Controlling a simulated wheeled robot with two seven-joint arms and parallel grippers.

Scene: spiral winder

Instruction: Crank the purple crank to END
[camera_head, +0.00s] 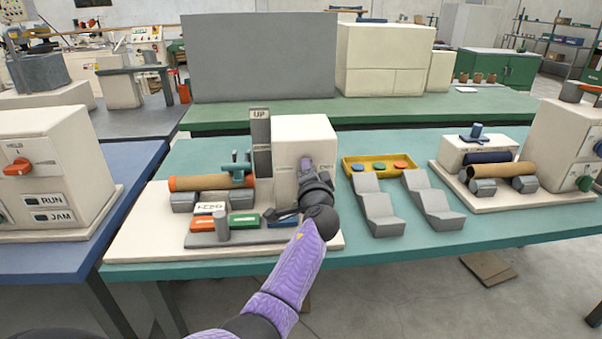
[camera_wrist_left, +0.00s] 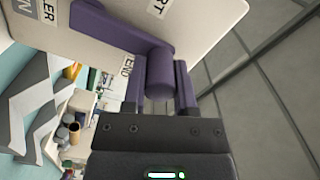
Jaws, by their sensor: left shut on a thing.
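The purple crank (camera_head: 306,163) is on the front of a cream winder box (camera_head: 300,130) on the teal table. In the left wrist view the crank's purple arm (camera_wrist_left: 122,33) runs along the cream panel to a round purple handle (camera_wrist_left: 160,76). My left gripper (camera_head: 313,182) is at the crank, and the wrist view shows its fingers (camera_wrist_left: 159,84) on both sides of the handle, shut on it. A label (camera_wrist_left: 127,68) near the handle seems to read END, tilted and small. In the head view my gripper hides most of the crank. My right gripper is not in view.
An orange-ended brown roll (camera_head: 212,183) lies left of the box, with coloured blocks (camera_head: 243,222) in front. Grey angled stands (camera_head: 378,207) and a yellow tray (camera_head: 362,162) are to the right. Another machine (camera_head: 478,152) stands further right. A grey upright marked UP (camera_head: 261,140) adjoins the box.

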